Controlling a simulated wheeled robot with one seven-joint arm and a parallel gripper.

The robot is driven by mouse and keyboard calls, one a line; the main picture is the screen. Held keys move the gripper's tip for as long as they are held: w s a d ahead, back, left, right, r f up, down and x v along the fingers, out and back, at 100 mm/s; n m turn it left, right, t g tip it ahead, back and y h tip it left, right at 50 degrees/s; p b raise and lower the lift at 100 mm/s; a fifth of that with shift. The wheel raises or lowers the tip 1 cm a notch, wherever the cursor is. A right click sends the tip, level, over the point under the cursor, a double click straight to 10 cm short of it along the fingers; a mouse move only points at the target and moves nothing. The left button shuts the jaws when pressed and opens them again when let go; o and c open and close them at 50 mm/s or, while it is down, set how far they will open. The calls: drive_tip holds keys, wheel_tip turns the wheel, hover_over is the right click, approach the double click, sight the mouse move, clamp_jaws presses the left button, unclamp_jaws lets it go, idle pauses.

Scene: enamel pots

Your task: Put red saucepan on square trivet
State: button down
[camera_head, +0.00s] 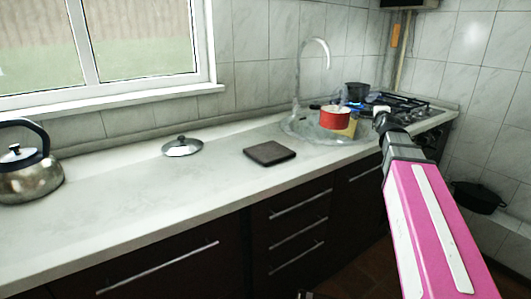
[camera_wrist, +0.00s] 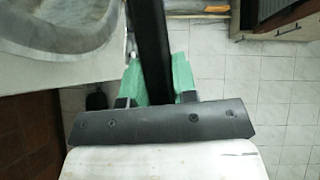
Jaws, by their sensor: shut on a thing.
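The red saucepan (camera_head: 335,118) appears in the head view over the sink area, apart from the trivet and to its right. Its black handle (camera_wrist: 151,40) runs between the green fingers of my gripper (camera_wrist: 158,82) in the wrist view, and the gripper is shut on it. The pan's body is outside the wrist view. The square trivet (camera_head: 269,153), a dark flat square, lies bare on the counter left of the sink. In the head view my arm reaches in from the lower right, and the fingers are too small to make out.
The sink (camera_head: 296,127) has a tall curved faucet (camera_head: 326,50). A glass lid (camera_head: 182,146) lies left of the trivet, and a kettle (camera_head: 28,170) stands far left. A dark pot (camera_head: 357,91) is by the gas stove (camera_head: 405,107). The counter around the trivet is clear.

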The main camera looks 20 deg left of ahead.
drive_tip(key=s+a+r+n+g+y, duration=0.4)
drive_tip(key=s+a+n+g+y, duration=0.35)
drive_tip(key=a, duration=0.55)
drive_tip(key=s+a+r+n+g+y, duration=0.4)
drive_tip(key=s+a+n+g+y, duration=0.35)
drive_tip(key=a, duration=0.55)
drive_tip(key=w+a+f+t, duration=0.1)
drive_tip(key=w+a+f, duration=0.1)
drive_tip(key=w+f, duration=0.7)
drive_tip(key=shift+w+a+f+m+t+y, duration=0.15)
drive_tip(key=shift+a+f+m+t+y, duration=0.2)
drive_tip(key=shift+f, duration=0.75)
drive_tip(key=c, duration=0.9)
unclamp_jaws()
drive_tip(key=shift+f, duration=0.15)
